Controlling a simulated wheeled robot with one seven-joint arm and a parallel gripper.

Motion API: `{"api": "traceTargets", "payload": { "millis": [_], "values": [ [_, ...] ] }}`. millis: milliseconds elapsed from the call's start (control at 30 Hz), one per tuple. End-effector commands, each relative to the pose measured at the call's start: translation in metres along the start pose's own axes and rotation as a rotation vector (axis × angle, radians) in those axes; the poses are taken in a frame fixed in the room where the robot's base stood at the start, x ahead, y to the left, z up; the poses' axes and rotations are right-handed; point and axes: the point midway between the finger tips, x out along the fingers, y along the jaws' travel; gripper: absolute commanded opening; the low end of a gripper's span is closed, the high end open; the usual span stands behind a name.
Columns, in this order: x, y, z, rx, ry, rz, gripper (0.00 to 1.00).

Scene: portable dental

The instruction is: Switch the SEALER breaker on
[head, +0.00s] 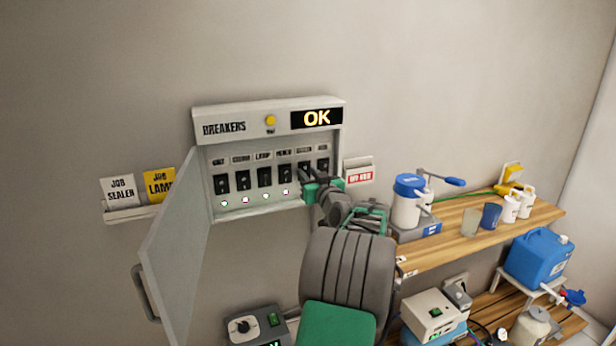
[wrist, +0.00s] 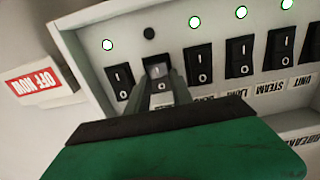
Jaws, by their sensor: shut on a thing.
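The breaker box (head: 267,108) hangs on the wall with its door (head: 180,262) swung open to the left. It holds a row of black rocker switches. My gripper (head: 313,180) is at the right part of the row. In the wrist view, which is upside down, my gripper (wrist: 165,85) is shut on the fifth breaker switch (wrist: 158,71), counted from the UNIT end. The light (wrist: 149,33) beside this switch is dark; the other lights in view are lit. Its label is hidden by the gripper in the wrist view, so I cannot read whether it says SEALER.
The box's display (head: 317,118) reads OK, next to a yellow lamp (head: 270,120). Cards for JOB SEALER (head: 120,190) and JOB LAMP (head: 160,184) stand left. An OFF NOW card (head: 360,178) is right. A wooden shelf (head: 450,246) with jugs stands at right.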

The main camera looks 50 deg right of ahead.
Motion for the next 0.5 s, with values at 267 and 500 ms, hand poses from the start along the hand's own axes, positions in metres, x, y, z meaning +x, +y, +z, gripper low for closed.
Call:
{"api": "traceTargets", "payload": {
  "millis": [267, 500],
  "values": [
    [0.0, -0.001, 0.016, 0.0, 0.102, -0.002, 0.0],
    [0.001, -0.001, 0.019, -0.001, 0.214, -0.001, 0.0]
  ]
}}
